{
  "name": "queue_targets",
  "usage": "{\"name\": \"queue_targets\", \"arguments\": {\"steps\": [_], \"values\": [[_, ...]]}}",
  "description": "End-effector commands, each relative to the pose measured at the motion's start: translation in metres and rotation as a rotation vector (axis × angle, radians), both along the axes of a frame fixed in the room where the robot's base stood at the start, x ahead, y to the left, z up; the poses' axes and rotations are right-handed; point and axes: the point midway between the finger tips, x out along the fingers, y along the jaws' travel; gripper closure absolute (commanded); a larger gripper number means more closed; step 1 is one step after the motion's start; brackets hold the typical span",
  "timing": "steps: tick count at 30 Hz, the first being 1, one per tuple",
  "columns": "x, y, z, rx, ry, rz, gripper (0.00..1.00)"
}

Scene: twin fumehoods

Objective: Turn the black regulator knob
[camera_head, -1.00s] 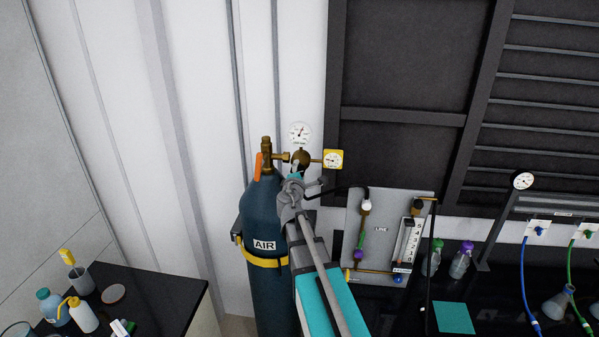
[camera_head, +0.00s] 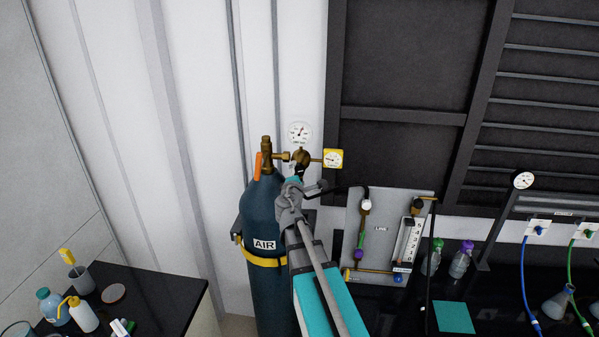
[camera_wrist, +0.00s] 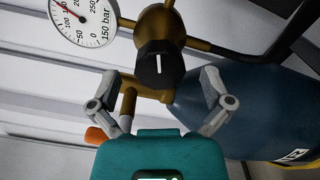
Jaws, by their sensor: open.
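The black regulator knob (camera_wrist: 160,64), with a white line on its face, sits on the brass regulator body (camera_wrist: 165,25) in the wrist view. My gripper (camera_wrist: 158,78) is open, with one finger on each side of the knob and a visible gap on both sides. The white line points roughly up and down in that view. In the head view, the brass regulator (camera_head: 301,158) is on top of the blue AIR cylinder (camera_head: 262,210). My gripper (camera_head: 297,176) is just below the regulator there, and the knob is largely hidden by my arm.
A white dial gauge (camera_head: 299,133) and a yellow-framed gauge (camera_head: 333,159) are close to my gripper. An orange part (camera_head: 258,166) is beside the cylinder valve. A panel with a flowmeter (camera_head: 408,241) stands to the right. A black bench (camera_head: 165,290) with bottles is at lower left.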

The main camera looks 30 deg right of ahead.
Motion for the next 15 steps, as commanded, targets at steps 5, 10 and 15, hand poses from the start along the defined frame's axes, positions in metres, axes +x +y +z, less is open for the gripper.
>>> {"name": "queue_targets", "arguments": {"steps": [5, 10, 15], "values": [[-0.026, 0.017, 0.000, 0.000, 0.000, 0.001, 0.01], [-0.050, 0.032, 0.000, 0.000, 0.000, 0.001, 0.01], [-0.068, 0.045, 0.000, 0.000, 0.000, 0.001, 0.01]]}}
